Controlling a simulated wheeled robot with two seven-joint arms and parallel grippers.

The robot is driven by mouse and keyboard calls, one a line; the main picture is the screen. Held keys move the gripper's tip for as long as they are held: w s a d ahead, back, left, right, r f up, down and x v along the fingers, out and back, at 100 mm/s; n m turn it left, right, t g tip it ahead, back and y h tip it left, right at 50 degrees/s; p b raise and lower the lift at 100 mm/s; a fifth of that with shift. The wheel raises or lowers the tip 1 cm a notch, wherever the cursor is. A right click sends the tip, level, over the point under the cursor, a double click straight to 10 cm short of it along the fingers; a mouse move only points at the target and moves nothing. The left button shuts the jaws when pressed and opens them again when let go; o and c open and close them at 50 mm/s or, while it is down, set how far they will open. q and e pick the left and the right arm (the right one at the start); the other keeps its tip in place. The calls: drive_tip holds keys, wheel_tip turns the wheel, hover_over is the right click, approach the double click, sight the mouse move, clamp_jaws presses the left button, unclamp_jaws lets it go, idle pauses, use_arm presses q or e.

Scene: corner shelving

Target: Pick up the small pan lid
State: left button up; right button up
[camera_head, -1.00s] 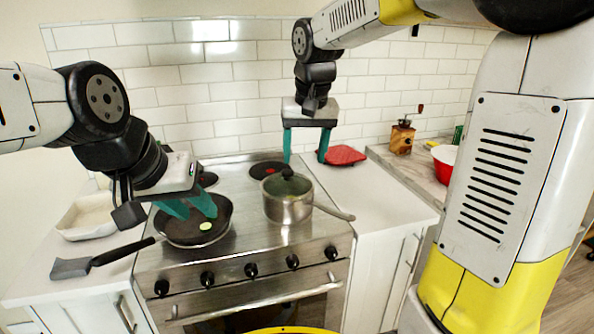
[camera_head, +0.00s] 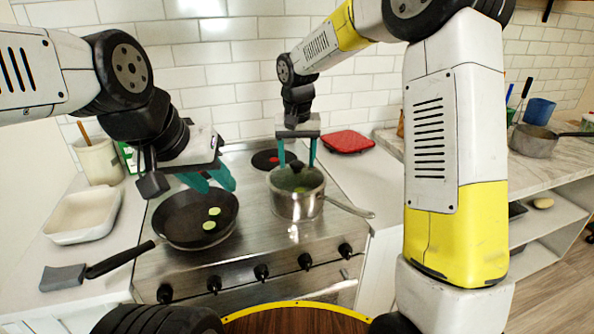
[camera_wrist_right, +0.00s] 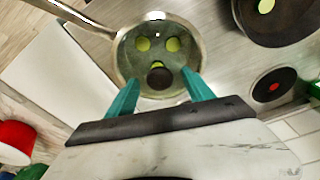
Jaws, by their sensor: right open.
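The small pan lid (camera_head: 284,183) is clear glass with a dark knob and sits on a steel saucepan (camera_head: 297,207) on the stove. In the right wrist view the lid (camera_wrist_right: 143,60) shows green slices through its glass, with its dark knob (camera_wrist_right: 160,78) between my fingers. My right gripper (camera_head: 297,164) is open, pointing down over the lid, its fingers on either side of the knob with nothing held. It also shows in the right wrist view (camera_wrist_right: 160,80). Contact with the lid cannot be told. My left gripper (camera_head: 217,188) is open and empty above the frying pan's back edge.
A dark frying pan (camera_head: 180,228) with two green slices stands left of the saucepan. The saucepan's handle (camera_head: 350,207) points right. A white baking dish (camera_head: 82,217) and a spatula (camera_head: 64,277) lie on the left counter.

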drive_tip(key=shift+f, duration=0.45)
drive_tip(key=shift+c, duration=0.2)
clamp_jaws()
drive_tip(key=shift+r, duration=0.1)
idle(0.8)
